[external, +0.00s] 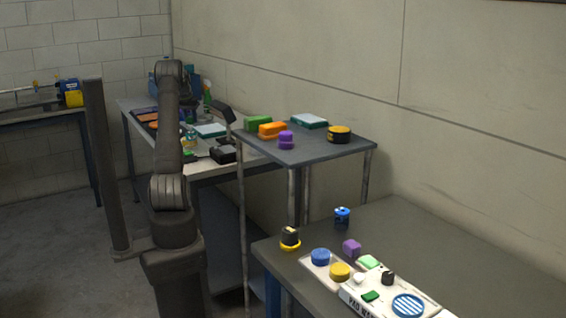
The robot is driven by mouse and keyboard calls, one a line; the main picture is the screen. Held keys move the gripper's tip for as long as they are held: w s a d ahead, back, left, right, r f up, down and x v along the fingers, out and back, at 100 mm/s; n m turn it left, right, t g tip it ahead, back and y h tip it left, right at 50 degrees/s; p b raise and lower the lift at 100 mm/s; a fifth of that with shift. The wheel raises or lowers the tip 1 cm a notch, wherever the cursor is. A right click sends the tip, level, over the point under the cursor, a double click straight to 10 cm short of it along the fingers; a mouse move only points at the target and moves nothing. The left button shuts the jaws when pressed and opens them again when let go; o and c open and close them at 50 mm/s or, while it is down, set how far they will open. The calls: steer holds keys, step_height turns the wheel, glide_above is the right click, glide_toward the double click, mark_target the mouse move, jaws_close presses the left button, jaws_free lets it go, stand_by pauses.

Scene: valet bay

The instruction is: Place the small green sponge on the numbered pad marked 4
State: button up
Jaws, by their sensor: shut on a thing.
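My arm rises in the left half of the external view and bends at the top. Its end is hidden behind my own links, so I cannot make out my gripper or what it holds. Several green things show, and I cannot tell which is the small sponge. A green block (258,122) is on the raised grey shelf. A pale green piece (368,262) and a small dark green piece (371,296) are at the light board on the front table. A small green patch (190,156) shows beside my arm on the back bench. Pad numbers are too small to read.
The front table (460,250) carries a light board (348,289) with blue and yellow round pieces. A purple block (351,247) and a blue item (342,218) stand behind it. The raised shelf (330,152) holds orange, purple and black-yellow things. The front table's right rear is clear.

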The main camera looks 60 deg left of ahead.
mark_target(191, 133)
steer(key=shift+s+a+f, duration=0.2)
steer(key=shift+a+f, duration=0.05)
steer(key=shift+f, duration=1.95)
steer(key=shift+f, duration=0.1)
steer(key=o, duration=0.9)
steer(key=shift+o, duration=0.2)
steer(key=v, duration=1.2)
